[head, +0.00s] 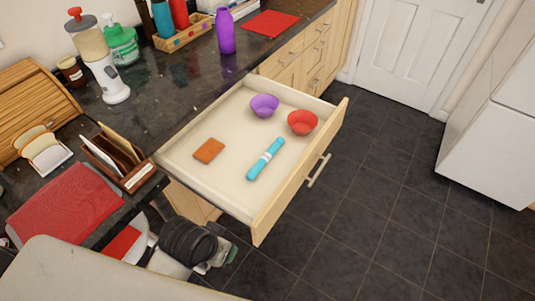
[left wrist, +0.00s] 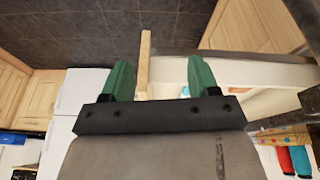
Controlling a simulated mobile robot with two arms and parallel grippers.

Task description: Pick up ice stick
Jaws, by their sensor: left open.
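A teal stick with a pale band around its middle, which I take to be the ice stick (head: 266,159), lies flat in the open drawer (head: 205,187), near its front panel. My left gripper (head: 232,255) is low at the bottom of the head view, outside the drawer and below its near corner, apart from the stick. In the left wrist view its two green fingers (left wrist: 160,78) are spread with nothing held between them; a wooden drawer edge (left wrist: 145,65) shows beyond. My right gripper is not in view.
The drawer also holds an orange-brown block (head: 209,150), a purple bowl (head: 264,105) and a red bowl (head: 303,122). The drawer's front panel (head: 300,178) and side walls stand around them. The dark counter (head: 165,85) is crowded. Tiled floor (head: 375,190) to the right is clear.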

